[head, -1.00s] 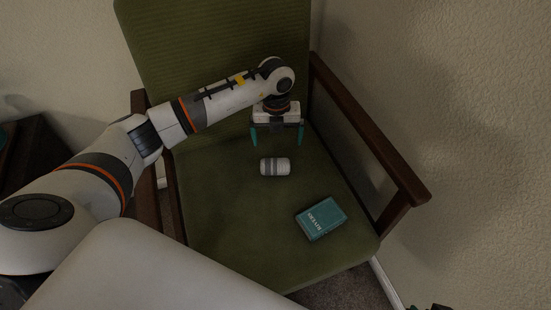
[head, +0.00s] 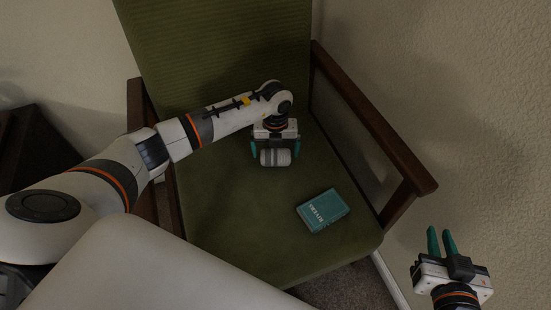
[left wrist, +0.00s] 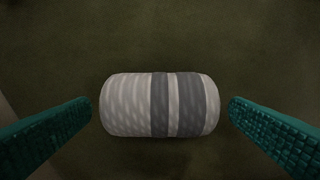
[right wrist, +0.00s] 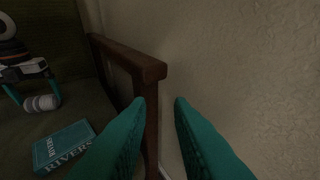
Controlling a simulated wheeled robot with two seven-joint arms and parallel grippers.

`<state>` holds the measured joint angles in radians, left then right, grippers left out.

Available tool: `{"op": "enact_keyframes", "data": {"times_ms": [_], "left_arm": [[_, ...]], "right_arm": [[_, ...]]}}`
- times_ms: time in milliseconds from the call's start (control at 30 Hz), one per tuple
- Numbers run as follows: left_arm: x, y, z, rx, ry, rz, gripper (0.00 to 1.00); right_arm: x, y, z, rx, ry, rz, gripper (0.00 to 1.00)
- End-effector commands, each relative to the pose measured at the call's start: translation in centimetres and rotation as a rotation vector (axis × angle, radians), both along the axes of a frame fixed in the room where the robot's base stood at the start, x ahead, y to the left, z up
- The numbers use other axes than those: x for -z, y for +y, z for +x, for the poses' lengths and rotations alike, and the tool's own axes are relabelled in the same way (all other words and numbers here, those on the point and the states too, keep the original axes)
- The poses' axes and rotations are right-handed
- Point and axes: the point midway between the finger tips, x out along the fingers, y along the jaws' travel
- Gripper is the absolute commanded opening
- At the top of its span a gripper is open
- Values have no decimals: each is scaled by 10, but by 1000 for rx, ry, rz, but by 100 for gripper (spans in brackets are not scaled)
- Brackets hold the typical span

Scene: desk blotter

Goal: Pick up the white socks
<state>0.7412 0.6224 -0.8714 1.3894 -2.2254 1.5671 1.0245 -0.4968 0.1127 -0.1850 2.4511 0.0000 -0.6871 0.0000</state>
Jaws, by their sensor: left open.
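The white socks (head: 275,158) are a rolled bundle with grey stripes, lying on the green chair seat. They also show in the left wrist view (left wrist: 130,104) and at the left of the right wrist view (right wrist: 42,102). My left gripper (head: 275,156) is open, with one finger at each end of the bundle. In the left wrist view a gap shows between each finger and the socks. My right gripper (head: 442,240) is at the lower right of the head view, off the chair's right side and far from the socks. Its fingers are a little apart and nothing is between them.
A teal book (head: 323,209) lies on the seat in front and to the right of the socks. The wooden armrest (head: 375,120) and the wall (head: 470,110) bound the right side. The green backrest (head: 215,50) rises behind. The front left of the seat is clear.

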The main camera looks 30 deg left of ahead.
Motion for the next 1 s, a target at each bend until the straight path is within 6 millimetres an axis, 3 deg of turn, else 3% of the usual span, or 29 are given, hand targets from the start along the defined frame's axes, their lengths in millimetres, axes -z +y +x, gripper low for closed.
{"op": "enact_keyframes", "data": {"times_ms": [200,467,767,1000], "left_arm": [[17,0,0,-1,0,-1,100],[18,0,0,0,0,-1,100],[17,0,0,0,0,-1,54],[17,0,0,0,0,-1,54]], "right_arm": [[-19,5,8,-9,-130,32,20],[-22,6,9,-9,-144,35,20],[-22,6,9,-9,-143,35,20],[-22,5,9,-9,-142,35,20]]}}
